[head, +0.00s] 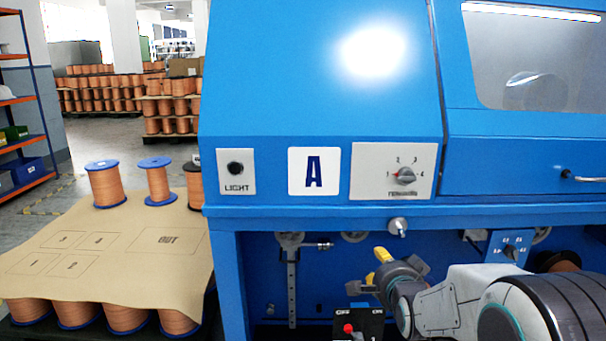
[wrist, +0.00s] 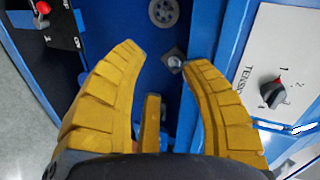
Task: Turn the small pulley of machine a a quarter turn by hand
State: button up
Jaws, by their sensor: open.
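Machine A is a blue cabinet (head: 325,105) with a white "A" plate (head: 313,171). Under its front edge sits a small grey wheel (head: 355,237), partly hidden by the edge; what appears to be the same wheel, round with holes, is at the top of the wrist view (wrist: 163,12). Another wheel (head: 290,240) hangs on a slotted bracket to its left. I cannot tell for sure which is the small pulley. My gripper (head: 376,268) has yellow fingers, spread apart and empty in the wrist view (wrist: 163,57), short of the wheel and not touching it.
A metal knob (head: 398,227) sticks out below the tension dial (head: 405,176); it shows between the fingertips in the wrist view (wrist: 174,61). A black switch box (head: 370,322) with a red-tipped lever stands below my gripper. Copper spools (head: 106,186) stand on cardboard at left.

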jog(key=s+r+n+g+p, duration=0.3)
jog(key=s+r+n+p, duration=0.2)
jog(key=s+r+p, duration=0.3)
jog(key=s+r+n+g+p, duration=0.4)
jog(key=s+r+p, duration=0.5)
jog(key=s, duration=0.6)
jog(key=s+r+n+g+p, duration=0.3)
jog(key=s+r+n+p, duration=0.2)
jog(key=s+r+p, duration=0.4)
jog(key=s+p, duration=0.2)
jog(key=s, duration=0.1)
jog(key=shift+s+n+g, duration=0.15)
jog(key=shift+n+g, duration=0.15)
jog(key=shift+n, duration=0.1)
